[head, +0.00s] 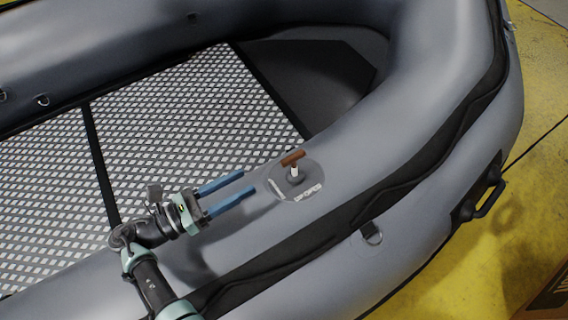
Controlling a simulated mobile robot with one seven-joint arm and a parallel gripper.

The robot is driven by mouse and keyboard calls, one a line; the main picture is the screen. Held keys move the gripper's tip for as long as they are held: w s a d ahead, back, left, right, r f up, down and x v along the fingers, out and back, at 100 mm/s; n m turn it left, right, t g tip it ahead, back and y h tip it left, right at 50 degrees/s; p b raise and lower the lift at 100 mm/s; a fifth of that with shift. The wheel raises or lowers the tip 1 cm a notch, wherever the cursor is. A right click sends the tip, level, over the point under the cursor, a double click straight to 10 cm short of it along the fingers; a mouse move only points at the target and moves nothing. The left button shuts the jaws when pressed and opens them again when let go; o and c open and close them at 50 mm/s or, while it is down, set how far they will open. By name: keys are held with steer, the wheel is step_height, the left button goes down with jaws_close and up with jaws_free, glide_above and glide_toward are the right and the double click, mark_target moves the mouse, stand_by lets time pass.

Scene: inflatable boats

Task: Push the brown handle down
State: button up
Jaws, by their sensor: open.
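The brown handle (292,158) is a short bar on top of a pale stem. It stands up from a round grey patch (313,178) on the near tube of the grey inflatable boat (345,205). My gripper (248,183) has two blue fingers, parallel and apart, with nothing between them. The fingers point right towards the handle, and their tips end a short way left of it in the picture. The gripper looks apart from the handle. Its exact height over the tube cannot be told.
The boat's tube curves around at the right and back. A patterned floor (180,120) lies inside the boat, with a dark panel (315,80) in the bow. A black carry handle (490,198) sits on the outer side. The yellow ground (530,170) is outside.

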mark_target(281, 162)
steer(key=b+x, duration=0.2)
steer(key=x, duration=0.9)
steer(key=shift+w+d+f, duration=0.1)
steer(key=shift+d+f, duration=0.05)
steer(key=shift+d, duration=0.15)
steer(key=shift+w+d+b, duration=0.3)
steer(key=shift+w+d, duration=0.1)
steer(key=shift+d, duration=0.15)
jaws_close()
stand_by(0.4)
